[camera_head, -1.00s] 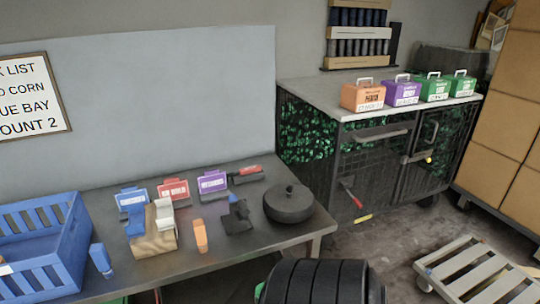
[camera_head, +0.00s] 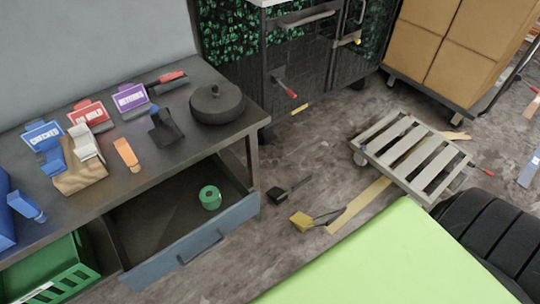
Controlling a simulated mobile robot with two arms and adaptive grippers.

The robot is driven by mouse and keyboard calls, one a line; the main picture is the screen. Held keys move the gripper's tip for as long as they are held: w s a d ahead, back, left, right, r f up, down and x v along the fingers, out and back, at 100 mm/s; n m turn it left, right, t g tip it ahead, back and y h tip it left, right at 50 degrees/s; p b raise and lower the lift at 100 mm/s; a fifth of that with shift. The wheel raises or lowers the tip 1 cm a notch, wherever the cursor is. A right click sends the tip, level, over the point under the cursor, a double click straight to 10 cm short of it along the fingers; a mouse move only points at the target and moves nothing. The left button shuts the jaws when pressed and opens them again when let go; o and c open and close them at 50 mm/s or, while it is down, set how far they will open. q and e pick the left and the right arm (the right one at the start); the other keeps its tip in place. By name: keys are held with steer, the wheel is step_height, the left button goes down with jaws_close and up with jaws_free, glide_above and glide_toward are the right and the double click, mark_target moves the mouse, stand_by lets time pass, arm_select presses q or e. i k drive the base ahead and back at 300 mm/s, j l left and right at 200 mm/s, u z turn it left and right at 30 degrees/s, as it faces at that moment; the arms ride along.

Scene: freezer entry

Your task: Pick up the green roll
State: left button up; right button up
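The green roll (camera_head: 210,197) sits on the lower shelf or open drawer (camera_head: 217,235) under the metal table, near its right end. It is a small green ring shape with a hole in its top. Neither of my grippers shows in the head view, and nothing is seen touching the roll.
The table (camera_head: 200,80) above holds a dark round lidded pot (camera_head: 217,103), coloured label holders and an orange item (camera_head: 127,155). A green crate (camera_head: 62,268) stands under the table at left. A slatted wooden dolly (camera_head: 410,152) and a yellow object (camera_head: 301,220) lie on the floor.

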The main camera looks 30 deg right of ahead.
mark_target(210, 196)
steer(key=i+j+z, duration=0.15)
steer(key=z, duration=0.3)
steer(key=j+z, duration=0.25)
steer(key=z, duration=0.2)
steer(key=i+j+z, duration=0.1)
steer(key=j+z, duration=0.2)
steer(key=z, duration=0.15)
steer(key=j+z, duration=0.25)
steer(key=z, duration=0.2)
